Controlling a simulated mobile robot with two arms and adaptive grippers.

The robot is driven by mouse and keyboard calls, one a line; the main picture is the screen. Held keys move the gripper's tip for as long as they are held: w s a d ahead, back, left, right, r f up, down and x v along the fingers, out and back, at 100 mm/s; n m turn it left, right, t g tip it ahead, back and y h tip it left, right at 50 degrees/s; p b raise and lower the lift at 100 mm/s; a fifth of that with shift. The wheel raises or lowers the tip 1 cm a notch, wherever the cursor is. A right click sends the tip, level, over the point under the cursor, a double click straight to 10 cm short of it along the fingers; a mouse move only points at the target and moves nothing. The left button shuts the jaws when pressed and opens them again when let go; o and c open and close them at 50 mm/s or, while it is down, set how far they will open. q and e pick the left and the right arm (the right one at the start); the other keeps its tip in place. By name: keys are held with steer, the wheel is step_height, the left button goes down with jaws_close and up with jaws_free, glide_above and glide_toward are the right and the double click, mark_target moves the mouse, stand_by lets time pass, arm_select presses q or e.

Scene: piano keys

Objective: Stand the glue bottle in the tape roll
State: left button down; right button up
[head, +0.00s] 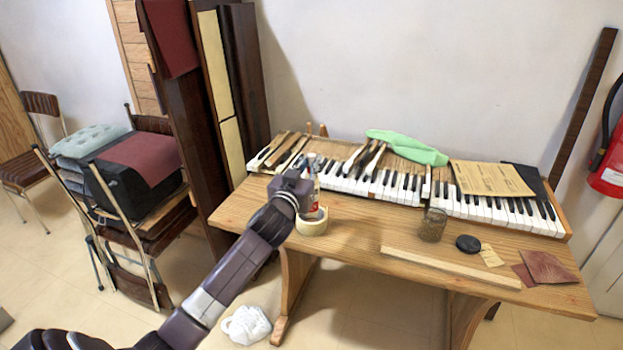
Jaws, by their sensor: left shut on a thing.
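The glue bottle (313,201) is upright, with a white and red label and a reddish tip. My left gripper (304,185) is shut on it from the left and hides part of its upper body. The tape roll (312,227), cream coloured, lies flat near the table's left front edge. The bottle's lower end overlaps the roll's upper rim in the picture. I cannot tell whether the bottle's base is inside the ring, above it or just behind it. My right gripper is out of view.
The wooden table (352,236) carries a piano keyboard (380,188) along its back, with a green cloth (408,147) on top. A glass jar (432,225), a long wood strip (450,266) and a black disc (468,243) lie to the right. Bare tabletop lies right of the roll.

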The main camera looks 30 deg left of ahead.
arm_select(q)
steer(key=shift+f+b, duration=0.35)
steer(key=shift+f, duration=2)
steer(key=c, duration=2)
jaws_free()
steer(key=shift+o, duration=0.2)
steer(key=v, duration=1.2)
steer(key=shift+b, duration=0.3)
steer(key=shift+r, duration=0.15)
